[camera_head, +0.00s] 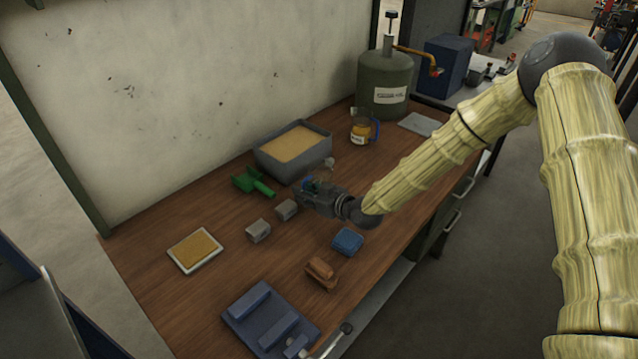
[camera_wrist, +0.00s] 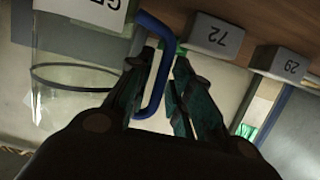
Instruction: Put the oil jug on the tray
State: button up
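In the wrist view a clear jug (camera_wrist: 75,88) with a white label and a blue handle (camera_wrist: 164,82) is close by at the left. Its handle passes between the fingers of my gripper (camera_wrist: 165,58), which stand apart; I cannot tell how firmly they touch it. In the head view my gripper (camera_head: 308,186) is low over the middle of the table and hides most of what it is at. A jug with yellow contents (camera_head: 360,130) stands farther back. A pale flat plate (camera_head: 420,124), perhaps the tray, lies right of it.
Two grey blocks (camera_head: 258,231) lie left of my gripper, with a sand-filled box (camera_head: 322,147) and a green tool (camera_head: 250,183) behind. A yellow-filled frame (camera_head: 195,250), a blue block (camera_head: 347,241) and a brown block (camera_head: 321,273) lie nearer. A green tank (camera_head: 385,82) stands at the back.

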jog(key=shift+w+a+f, duration=0.1)
jog(key=shift+w+a, duration=0.05)
grip_shut()
dwell(0.4)
